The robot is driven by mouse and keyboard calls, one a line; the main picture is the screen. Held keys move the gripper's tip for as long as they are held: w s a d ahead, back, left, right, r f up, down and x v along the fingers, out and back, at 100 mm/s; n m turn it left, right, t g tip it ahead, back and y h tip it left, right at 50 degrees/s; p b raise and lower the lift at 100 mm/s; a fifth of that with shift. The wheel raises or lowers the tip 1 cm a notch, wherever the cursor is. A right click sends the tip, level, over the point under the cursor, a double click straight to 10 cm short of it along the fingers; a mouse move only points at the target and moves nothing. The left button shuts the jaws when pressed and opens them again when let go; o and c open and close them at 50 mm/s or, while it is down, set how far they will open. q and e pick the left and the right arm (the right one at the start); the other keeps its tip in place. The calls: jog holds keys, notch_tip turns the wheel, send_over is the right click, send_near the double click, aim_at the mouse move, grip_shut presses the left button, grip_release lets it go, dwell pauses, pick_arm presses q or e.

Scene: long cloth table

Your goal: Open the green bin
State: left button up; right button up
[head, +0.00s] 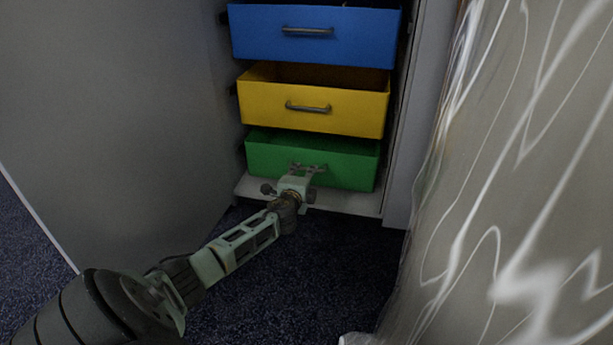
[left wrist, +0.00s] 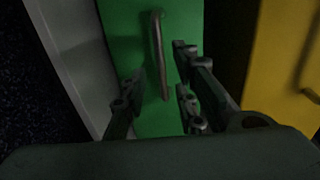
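The green bin (head: 345,165) is the lowest of three drawers in the cabinet; its front stands a little forward and its inside looks dark. My left gripper (head: 305,169) is at the green bin's handle in the head view. In the left wrist view, the green front (left wrist: 125,25) carries a metal bar handle (left wrist: 158,58). The fingers of my left gripper (left wrist: 158,90) are apart, on both sides of the handle, with gaps showing between them and the bar. My right gripper is not in view.
The yellow bin (head: 350,110) and the blue bin (head: 360,35) are above, both pulled out. A grey cabinet door or panel (head: 110,120) stands at the left. Patterned cloth (head: 530,180) hangs at the right. Dark carpet (head: 330,260) lies clear in front.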

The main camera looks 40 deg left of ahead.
pick_arm(q)
jog(key=b+x, duration=0.1)
jog(key=x, duration=0.2)
jog(key=shift+w+a, duration=0.1)
jog(key=shift+c, duration=0.3)
grip_shut()
dwell(0.3)
